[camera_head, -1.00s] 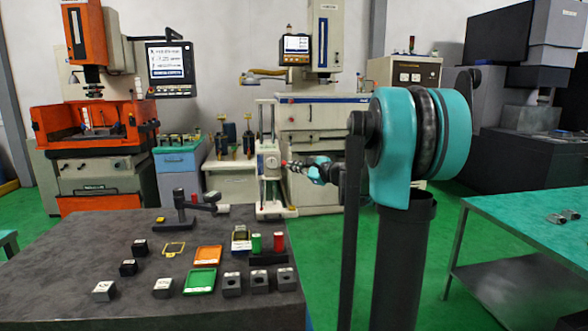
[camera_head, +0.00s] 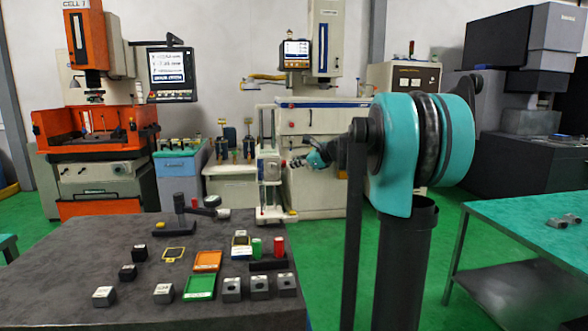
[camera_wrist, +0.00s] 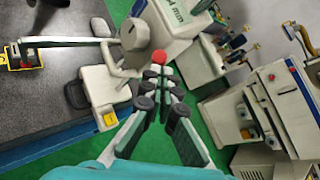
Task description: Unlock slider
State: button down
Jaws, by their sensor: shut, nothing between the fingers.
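A pale upright measuring stand (camera_head: 270,170) with twin vertical rods carries a slider (camera_head: 268,165) partway up. In the wrist view the slider's light body (camera_wrist: 133,37) shows a round hub, and a red knob (camera_wrist: 159,56) is on its near side. My gripper (camera_wrist: 163,76) is shut and empty, its dark fingertips just below the red knob in the picture; I cannot tell whether they touch it. In the head view my gripper (camera_head: 298,162) is just right of the slider, and the knob is hard to make out.
A dark bench (camera_head: 100,245) at left holds small blocks, an orange tray (camera_head: 207,261), a green tray (camera_head: 200,287) and red and green cylinders. Machines stand behind. A teal table (camera_head: 530,225) is at right. Green floor lies between them.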

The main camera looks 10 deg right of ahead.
jog(key=shift+w+r+m+g, duration=0.3)
jog(key=shift+w+r+g, duration=0.25)
jog(key=shift+w+g, duration=0.05)
jog(key=shift+w+r, duration=0.1)
dwell(0.5)
